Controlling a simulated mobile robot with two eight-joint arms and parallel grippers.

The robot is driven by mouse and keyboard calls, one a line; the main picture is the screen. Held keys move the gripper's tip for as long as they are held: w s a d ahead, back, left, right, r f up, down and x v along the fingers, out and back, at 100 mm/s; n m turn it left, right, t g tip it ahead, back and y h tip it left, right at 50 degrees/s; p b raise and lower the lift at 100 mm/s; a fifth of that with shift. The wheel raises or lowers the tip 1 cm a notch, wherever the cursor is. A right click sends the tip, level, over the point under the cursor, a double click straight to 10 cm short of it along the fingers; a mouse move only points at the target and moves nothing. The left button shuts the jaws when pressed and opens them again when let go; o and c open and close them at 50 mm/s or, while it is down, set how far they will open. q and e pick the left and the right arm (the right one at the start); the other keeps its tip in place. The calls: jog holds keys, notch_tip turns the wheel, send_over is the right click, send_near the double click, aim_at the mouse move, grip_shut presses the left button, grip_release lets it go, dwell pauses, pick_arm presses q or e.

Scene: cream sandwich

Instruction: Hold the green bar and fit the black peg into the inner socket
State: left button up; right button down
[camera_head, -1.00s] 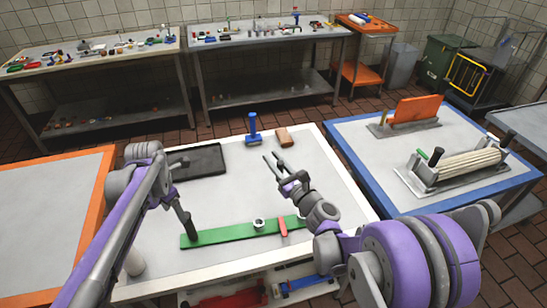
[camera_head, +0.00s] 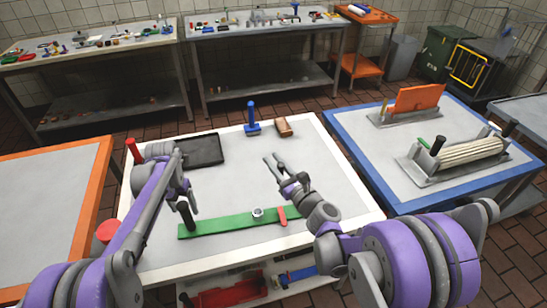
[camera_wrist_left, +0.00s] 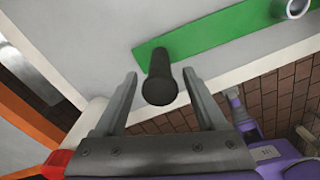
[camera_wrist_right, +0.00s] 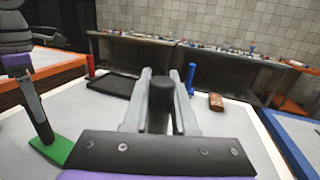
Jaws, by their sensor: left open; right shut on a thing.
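The green bar (camera_head: 228,226) lies flat near the front of the white table. A dark upright handle (camera_wrist_left: 160,80) stands at its left end. A pale ring-shaped socket (camera_head: 257,213) sits near its middle, with a red piece (camera_head: 282,215) across the bar to the right. My left gripper (camera_head: 183,193) is open, its fingers on either side of the handle in the left wrist view, with gaps. My right gripper (camera_head: 271,160) is shut on the black peg (camera_wrist_right: 160,108), held above the table beyond the bar. The peg's lower end is hidden.
A black tray (camera_head: 205,151), a blue upright tool (camera_head: 252,118) and a brown block (camera_head: 283,127) stand at the back. A red post (camera_wrist_right: 90,66) stands near the tray. The table right of my right gripper is clear.

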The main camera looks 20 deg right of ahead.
aim_at(188, 218)
pick_arm(q)
notch_tip(188, 218, down, 7)
jog(key=shift+r+b, duration=0.2)
jog(key=shift+b, duration=0.95)
pick_arm(e)
jog(key=f, duration=0.2)
jog(key=s+f, duration=0.1)
jog(key=f, duration=0.1)
jog(key=shift+f, duration=0.2)
pick_arm(q)
grip_shut()
grip_release()
dwell(0.8)
grip_shut()
dwell(2.2)
